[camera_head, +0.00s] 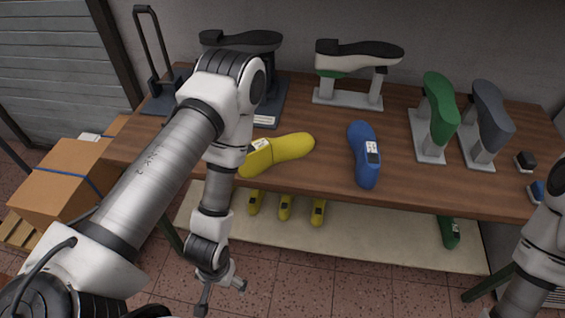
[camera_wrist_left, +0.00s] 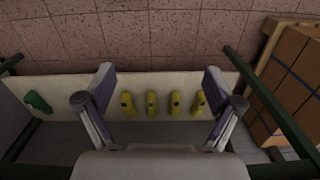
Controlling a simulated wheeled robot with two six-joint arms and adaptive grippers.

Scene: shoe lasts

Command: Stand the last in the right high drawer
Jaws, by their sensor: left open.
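A yellow last (camera_head: 277,153) and a blue last (camera_head: 364,154) with a label lie on the wooden table (camera_head: 330,118). Under the table, several yellow lasts (camera_head: 285,207) and a green last (camera_head: 449,232) rest on a pale board (camera_head: 370,232). The yellow ones show in a row in the left wrist view (camera_wrist_left: 151,104), with the green one (camera_wrist_left: 38,102) at the left. My left gripper (camera_head: 224,294) is open and empty, low in front of the table; its fingers (camera_wrist_left: 158,82) frame the row from a distance. My right arm enters at the right edge, its gripper out of view. I see no drawer.
A dark one (camera_head: 240,40) is partly behind my left arm. Cardboard boxes (camera_head: 65,180) stand left. Small blocks (camera_head: 525,162) lie at the right.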

